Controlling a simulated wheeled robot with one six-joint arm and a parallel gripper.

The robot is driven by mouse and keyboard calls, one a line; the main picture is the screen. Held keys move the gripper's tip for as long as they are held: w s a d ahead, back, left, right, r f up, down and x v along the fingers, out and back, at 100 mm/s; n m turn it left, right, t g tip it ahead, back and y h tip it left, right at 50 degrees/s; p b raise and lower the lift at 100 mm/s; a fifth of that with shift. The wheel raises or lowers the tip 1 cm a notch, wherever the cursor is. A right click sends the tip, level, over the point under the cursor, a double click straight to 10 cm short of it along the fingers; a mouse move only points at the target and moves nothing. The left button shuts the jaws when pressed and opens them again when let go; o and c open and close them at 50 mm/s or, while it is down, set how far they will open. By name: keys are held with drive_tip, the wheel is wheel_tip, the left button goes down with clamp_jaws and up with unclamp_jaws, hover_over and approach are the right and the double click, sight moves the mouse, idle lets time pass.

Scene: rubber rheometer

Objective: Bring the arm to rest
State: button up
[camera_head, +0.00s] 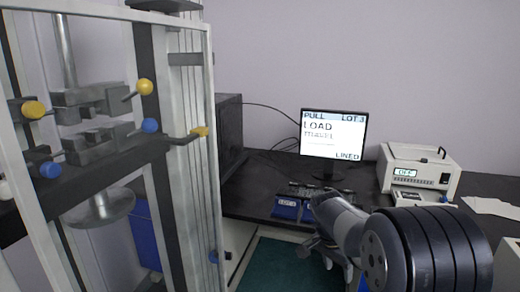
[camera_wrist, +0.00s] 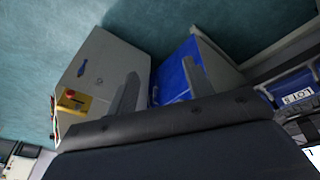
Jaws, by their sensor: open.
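My arm (camera_head: 342,222) reaches in from the lower right of the head view, its large dark joint nearest the camera. My gripper (camera_head: 308,246) is small there, in front of the desk edge and low over the floor. In the wrist view its two grey fingers (camera_wrist: 160,70) stand apart with nothing seen between them. Beyond them are a grey cabinet (camera_wrist: 105,65) and a blue-fronted unit (camera_wrist: 176,78). I cannot tell whether the fingers touch either.
A tall test frame (camera_head: 205,160) with grips and coloured knobs fills the left. The dark desk (camera_head: 262,172) carries a monitor (camera_head: 332,136), blue labelled trays (camera_head: 287,208) and a white printer-like device (camera_head: 418,172). Green floor (camera_head: 285,268) shows below.

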drive_tip(key=shift+s+a+f+n+b, duration=0.15)
drive_tip(key=shift+s+n, duration=0.05)
drive_tip(key=shift+s, duration=0.5)
drive_tip(key=shift+s+a+f+n+b, duration=0.15)
drive_tip(key=shift+s+n, duration=0.05)
drive_tip(key=shift+s, duration=0.45)
